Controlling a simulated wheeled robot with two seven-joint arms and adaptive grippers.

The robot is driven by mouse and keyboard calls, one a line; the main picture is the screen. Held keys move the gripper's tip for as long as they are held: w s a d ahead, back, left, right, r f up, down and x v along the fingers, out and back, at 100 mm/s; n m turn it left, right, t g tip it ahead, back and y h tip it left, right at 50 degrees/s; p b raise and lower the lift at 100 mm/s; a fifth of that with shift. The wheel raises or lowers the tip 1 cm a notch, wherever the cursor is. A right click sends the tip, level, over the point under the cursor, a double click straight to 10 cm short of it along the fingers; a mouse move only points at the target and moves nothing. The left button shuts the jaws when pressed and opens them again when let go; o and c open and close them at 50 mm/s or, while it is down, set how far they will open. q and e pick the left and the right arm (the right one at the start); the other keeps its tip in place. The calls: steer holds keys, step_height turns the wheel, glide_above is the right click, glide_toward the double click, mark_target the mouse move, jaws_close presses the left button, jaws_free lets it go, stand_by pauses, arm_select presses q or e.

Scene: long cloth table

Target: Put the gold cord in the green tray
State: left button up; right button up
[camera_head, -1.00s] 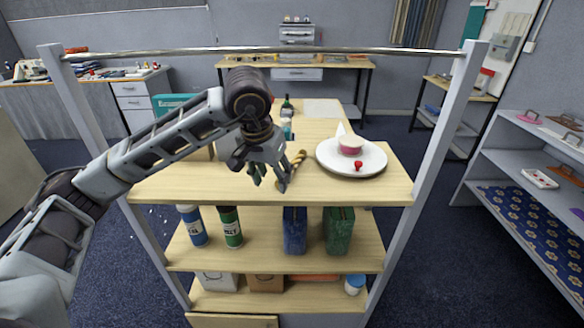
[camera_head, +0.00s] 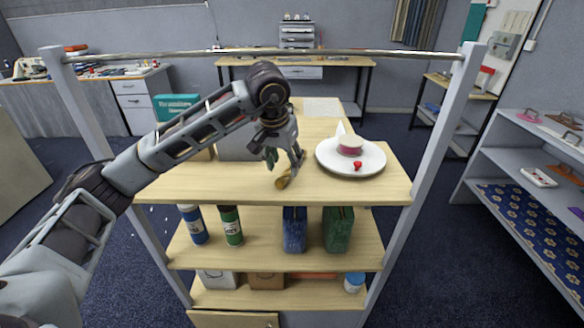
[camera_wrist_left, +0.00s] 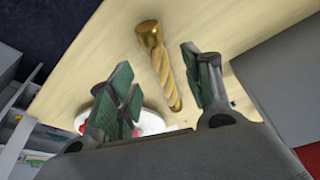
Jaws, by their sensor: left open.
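The gold cord (camera_head: 283,182) is a short twisted piece with a thick capped end. It lies on the pale wooden top near its front edge. My left gripper (camera_head: 284,163) is just above it, with its fingers pointing down and apart. In the left wrist view the cord (camera_wrist_left: 166,66) shows in the gap between the two open green-padded fingers, and it is not gripped. I cannot make out a green tray in either view. My right gripper is out of view.
A white plate (camera_head: 372,160) with a pink-and-white item (camera_head: 350,146) stands right of the cord. A grey box (camera_head: 238,150) is behind my left arm. A metal rail (camera_head: 400,53) crosses above. Bottles and bags fill the shelf below. The front left of the top is clear.

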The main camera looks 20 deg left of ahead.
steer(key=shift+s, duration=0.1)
arm_select(q)
steer(key=shift+w, duration=0.25)
steer(key=shift+w+d, duration=0.1)
steer(key=shift+w, duration=0.5)
steer(key=shift+w+d+p, duration=0.15)
steer(key=shift+w+p, duration=0.15)
steer(key=shift+w, duration=0.85)
steer(key=shift+x, duration=0.95)
steer(key=shift+w+f, duration=0.1)
steer(key=shift+f, duration=0.4)
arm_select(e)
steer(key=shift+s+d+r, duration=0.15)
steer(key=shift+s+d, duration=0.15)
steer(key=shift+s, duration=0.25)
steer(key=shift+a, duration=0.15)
